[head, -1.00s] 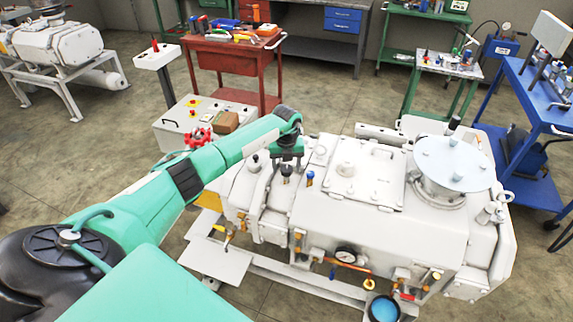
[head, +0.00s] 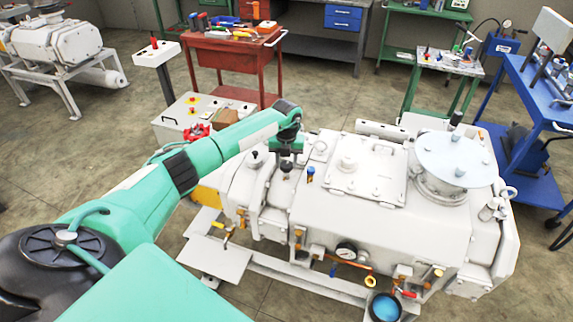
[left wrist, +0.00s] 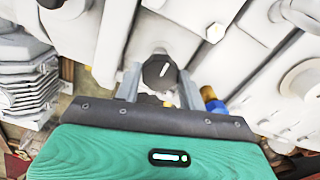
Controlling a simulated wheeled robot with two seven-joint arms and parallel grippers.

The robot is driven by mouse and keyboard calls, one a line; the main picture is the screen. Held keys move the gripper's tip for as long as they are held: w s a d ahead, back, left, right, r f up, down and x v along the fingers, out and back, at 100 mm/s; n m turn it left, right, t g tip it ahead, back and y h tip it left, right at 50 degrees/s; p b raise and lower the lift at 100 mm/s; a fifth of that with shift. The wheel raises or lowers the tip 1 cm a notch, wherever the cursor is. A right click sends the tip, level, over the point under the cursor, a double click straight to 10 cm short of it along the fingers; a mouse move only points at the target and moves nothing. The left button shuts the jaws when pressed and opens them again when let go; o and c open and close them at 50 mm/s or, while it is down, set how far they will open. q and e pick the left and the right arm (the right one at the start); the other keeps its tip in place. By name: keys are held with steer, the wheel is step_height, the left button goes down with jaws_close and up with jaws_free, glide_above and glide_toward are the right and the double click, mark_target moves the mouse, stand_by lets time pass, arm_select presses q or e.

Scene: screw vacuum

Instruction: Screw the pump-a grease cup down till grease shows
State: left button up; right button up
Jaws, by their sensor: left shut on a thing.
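The pump (head: 380,225) is a large white machine on a frame. The grease cup with a black faceted cap (head: 287,168) stands at its left part; in the left wrist view the cap (left wrist: 159,71) shows a short white mark. My left gripper (head: 288,159) is above the cup, pointing down. In the left wrist view its two grey fingers (left wrist: 160,86) stand on either side of the cap, shut on it. The far side of the cap is hidden. No grease can be made out. My right gripper is out of view.
A blue-topped fitting (head: 311,173) stands just right of the cup; another dark-topped cup (head: 255,156) is to its left. A round pale lid (head: 455,160) covers the pump's right port. A red tool cart (head: 232,50) and control box (head: 180,118) stand behind.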

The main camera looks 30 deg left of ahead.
arm_select(q)
steer(key=m+b, duration=0.4)
steer(key=m, duration=0.1)
steer(key=shift+f, duration=0.15)
steer(key=m+b, duration=0.2)
steer(key=shift+m, duration=0.4)
steer(key=shift+m+b, duration=0.6)
steer(key=shift+m, duration=0.4)
steer(key=shift+r, duration=0.2)
steer(key=o, duration=1)
steer(key=shift+c, duration=0.2)
steer(key=shift+r, duration=0.1)
